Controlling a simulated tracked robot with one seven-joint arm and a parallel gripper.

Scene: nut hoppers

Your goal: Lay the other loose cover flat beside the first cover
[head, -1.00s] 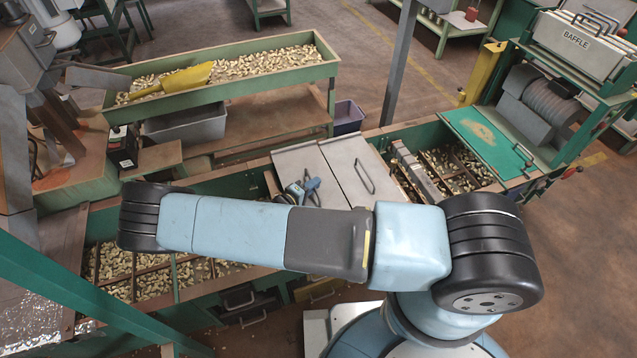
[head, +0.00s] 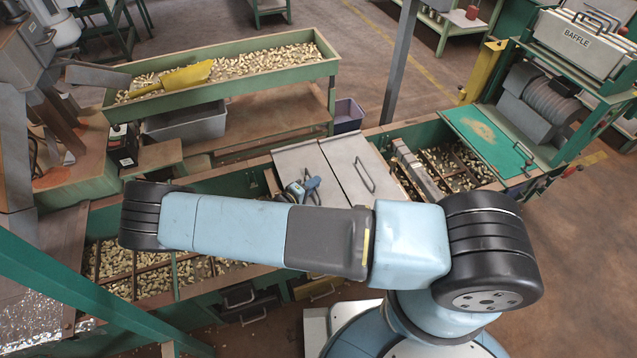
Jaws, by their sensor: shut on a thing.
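Two flat grey metal covers lie side by side on the green hopper bench. The left cover (head: 298,158) is partly hidden by my arm and gripper. The right cover (head: 345,150) has a bent-rod handle (head: 364,176) standing free on it. My gripper (head: 298,192), small, blue and dark, shows just above my arm link, over the near part of the left cover. It is shut on the left cover, seemingly at its handle, but the grip itself is too small and covered to see clearly. The left cover looks about level, with its right edge close along the right cover.
Open nut compartments (head: 455,165) lie right of the covers, with a grey bar (head: 415,170) across them. More compartments (head: 130,275) lie at the lower left. A green nut trough (head: 235,88) with a yellow scoop (head: 185,76) stands behind. A grey post (head: 399,65) rises behind the covers.

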